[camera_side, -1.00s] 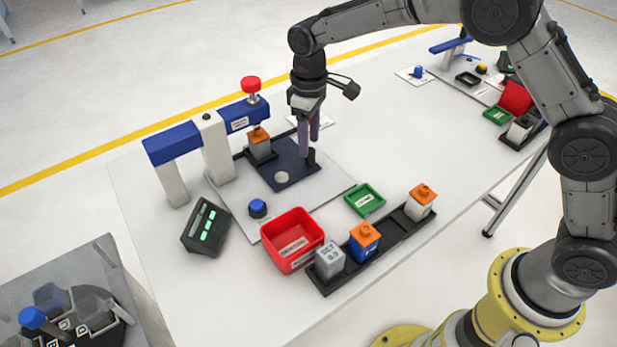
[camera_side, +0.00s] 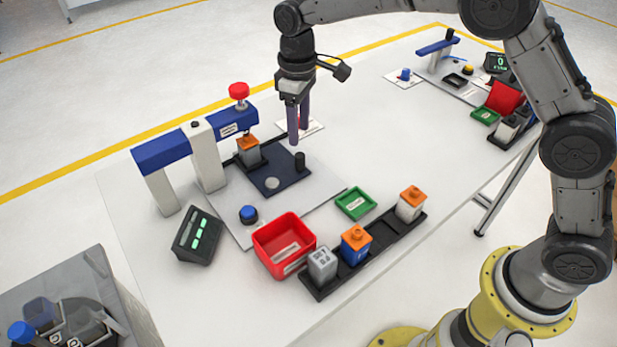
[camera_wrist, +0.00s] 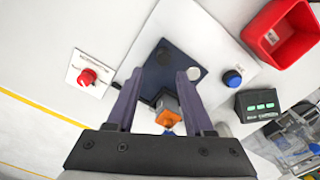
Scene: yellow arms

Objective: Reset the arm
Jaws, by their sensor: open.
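My gripper (camera_side: 299,141) hangs from my arm over the back of the near station, above and beside the dark blue plate (camera_side: 270,182). Its two purple fingers are apart with nothing held between them, and they show in the wrist view (camera_wrist: 160,108).
A blue-beamed press (camera_side: 164,154) with a red knob stands left. A red bin (camera_side: 284,243), a green tray (camera_side: 356,203) and a black rack (camera_side: 380,238) with several blocks lie in front. A red button (camera_wrist: 87,77) sits behind the plate. The table's right middle is clear.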

